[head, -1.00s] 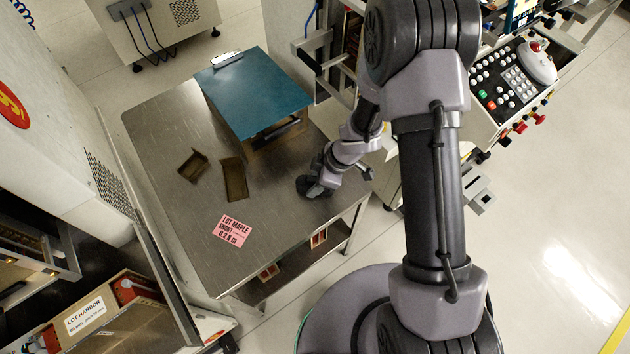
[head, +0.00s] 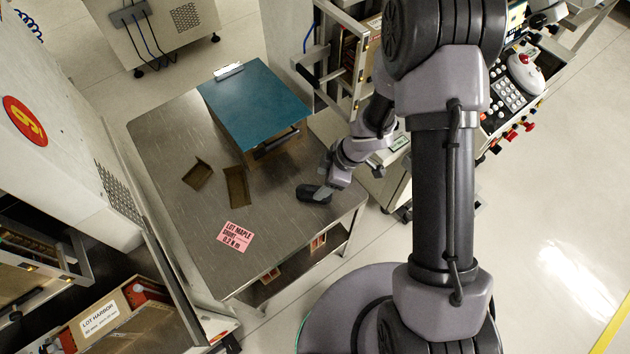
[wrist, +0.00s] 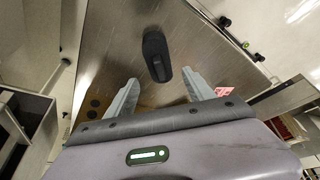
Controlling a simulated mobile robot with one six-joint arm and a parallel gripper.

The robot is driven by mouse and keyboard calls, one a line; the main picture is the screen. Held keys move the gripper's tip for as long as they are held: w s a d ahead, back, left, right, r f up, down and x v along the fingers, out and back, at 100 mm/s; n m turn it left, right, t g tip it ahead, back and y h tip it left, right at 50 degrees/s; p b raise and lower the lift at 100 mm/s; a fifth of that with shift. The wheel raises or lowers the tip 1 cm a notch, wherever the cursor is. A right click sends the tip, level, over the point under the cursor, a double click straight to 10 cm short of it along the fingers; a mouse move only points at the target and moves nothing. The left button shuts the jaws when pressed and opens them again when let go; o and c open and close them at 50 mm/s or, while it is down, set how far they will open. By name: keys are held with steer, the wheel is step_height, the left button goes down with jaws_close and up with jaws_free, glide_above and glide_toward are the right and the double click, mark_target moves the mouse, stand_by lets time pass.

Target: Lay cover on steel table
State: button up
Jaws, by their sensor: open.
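The black cover (head: 314,193), a small rounded dark piece, lies on the steel table (head: 183,225) near its right edge. In the wrist view the cover (wrist: 155,50) lies on the bare metal, just ahead of my gripper (wrist: 160,78). My gripper is open, with its two pale fingers apart and clear space on both sides of the cover's near end. In the head view my gripper (head: 325,187) is beside the cover at its upper right, and its fingers are partly hard to make out.
A teal board (head: 254,103) takes up the back. A pink lot label (head: 235,236) lies at the front. Bare steel surrounds the cover. A control console (head: 512,88) stands at the right.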

steer(key=w+d+r+m+t+h+p, duration=0.1)
steer(key=w+d+r+m+t+h, duration=0.2)
steer(key=r, duration=0.6)
steer(key=w+d+r+m+t+h+p, duration=0.1)
steer(key=w+d+r+m, duration=0.15)
steer(key=d+r, duration=0.45)
steer(key=w+d+r+m+t+h+p, duration=0.1)
steer(key=w+d+r+m+t, duration=0.15)
steer(key=r, duration=0.85)
steer(key=s+d+r+m+h, duration=0.2)
steer(key=s+r+m, duration=0.75)
steer(key=s, duration=0.45)
steer(key=s+a+r+m+g+y, duration=0.1)
steer(key=s+a+y, duration=0.3)
steer(key=s+a, duration=0.4)
steer(key=s+r+m, duration=0.1)
steer(key=s, duration=0.1)
steer(key=shift+s+a+m+g+y, duration=0.25)
steer(key=shift+s+m+g+y, duration=0.05)
steer(key=shift+s+m+g, duration=0.1)
step_height(320, 180, down, 4)
steer(key=b, duration=0.4)
steer(key=shift+r, duration=0.15)
